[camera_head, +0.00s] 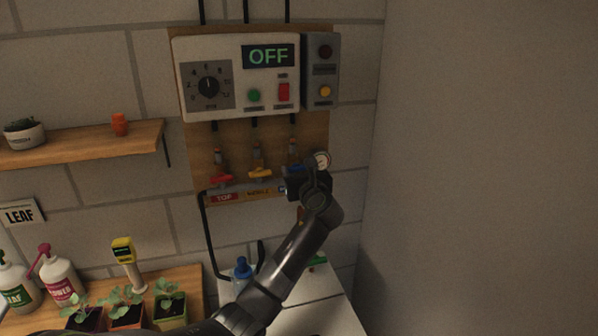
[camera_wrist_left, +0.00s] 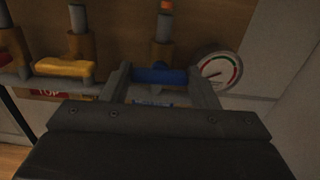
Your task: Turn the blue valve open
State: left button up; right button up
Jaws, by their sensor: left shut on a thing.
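The blue valve (camera_wrist_left: 160,76) has a blue bar handle that lies crosswise in the left wrist view, below a brass fitting on its pipe. My left gripper (camera_wrist_left: 162,80) is shut on the handle, with one finger at each end of it. In the head view the left gripper (camera_head: 297,182) covers most of the blue valve, and only a bit of blue shows at its top. The red valve (camera_head: 221,179) and the yellow valve (camera_head: 260,173) stand to the left on the same pipe. My right gripper is in neither view.
A round gauge (camera_head: 321,160) sits just right of the blue valve. A control box (camera_head: 238,78) above reads OFF. Seedling pots (camera_head: 127,316), white bottles (camera_head: 60,277) and a blue-capped bottle (camera_head: 242,271) stand below. A bare wall (camera_head: 480,170) closes off the right.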

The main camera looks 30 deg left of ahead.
pick_arm(q)
jog(key=n, duration=0.3)
jog(key=n+b, duration=0.1)
jog(key=n, duration=0.4)
jog(key=shift+f, duration=0.15)
jog(key=n+b, duration=0.5)
jog(key=n, duration=0.4)
jog(key=shift+s+a+f, duration=0.1)
jog(key=shift+n, duration=0.3)
jog(key=o, duration=1)
